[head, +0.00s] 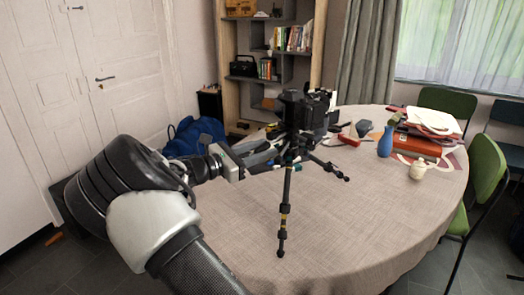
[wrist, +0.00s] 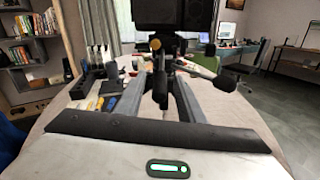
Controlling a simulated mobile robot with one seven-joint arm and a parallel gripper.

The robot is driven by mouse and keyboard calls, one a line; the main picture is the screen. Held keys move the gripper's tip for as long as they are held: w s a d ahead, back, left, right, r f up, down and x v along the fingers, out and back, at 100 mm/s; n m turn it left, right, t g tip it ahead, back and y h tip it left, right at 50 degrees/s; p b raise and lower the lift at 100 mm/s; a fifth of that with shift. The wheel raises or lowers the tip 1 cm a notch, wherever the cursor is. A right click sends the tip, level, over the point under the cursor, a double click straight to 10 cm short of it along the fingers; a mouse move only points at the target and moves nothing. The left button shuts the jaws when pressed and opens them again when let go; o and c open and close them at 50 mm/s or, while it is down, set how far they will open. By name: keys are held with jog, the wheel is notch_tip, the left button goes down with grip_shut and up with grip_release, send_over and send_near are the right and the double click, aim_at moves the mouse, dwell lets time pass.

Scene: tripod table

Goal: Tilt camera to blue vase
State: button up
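The black camera (head: 305,108) sits on top of the tripod (head: 285,205), which stands on the round table. In the wrist view the dark back of the camera (wrist: 172,12) fills the top middle. The blue vase (head: 386,142) stands upright on the table, right of the camera in the head view; I do not make it out in the wrist view. My gripper (head: 268,155) is beside the tripod head, just below the camera. In the wrist view its fingers (wrist: 160,85) are apart, with the dark tripod handle (wrist: 160,92) between them. Firm contact is not visible.
The cloth-covered table (head: 350,225) is clear at the front. A red box with papers (head: 418,143) and a small cream pot (head: 418,170) are near the vase. Green chairs (head: 485,170) stand at the right. A shelf (head: 232,75) stands behind. Small tools (wrist: 98,103) lie beside my gripper.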

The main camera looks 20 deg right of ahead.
jog(key=shift+c, duration=0.4)
grip_shut()
jog(key=shift+r, duration=0.1)
notch_tip(320, 180, up, 2)
jog(key=y+p, duration=0.1)
jog(key=p, duration=0.3)
jog(key=shift+a+g+p, duration=0.15)
jog(key=shift+g+p, duration=0.15)
notch_tip(320, 180, up, 2)
jog(key=y+p, duration=0.1)
jog(key=p, duration=0.2)
jog(key=y+p, duration=0.1)
jog(key=p, duration=0.2)
jog(key=shift+s+a+r+g+p, duration=0.1)
jog(key=shift+r+g+p, duration=0.1)
jog(key=shift+g+p, duration=0.15)
jog(key=shift+r+y+p, duration=0.35)
jog(key=shift+y+p, duration=0.45)
jog(key=shift+p, duration=0.45)
jog(key=shift+y+p, duration=0.3)
jog(key=shift+p, duration=0.1)
jog(key=shift+f, duration=0.15)
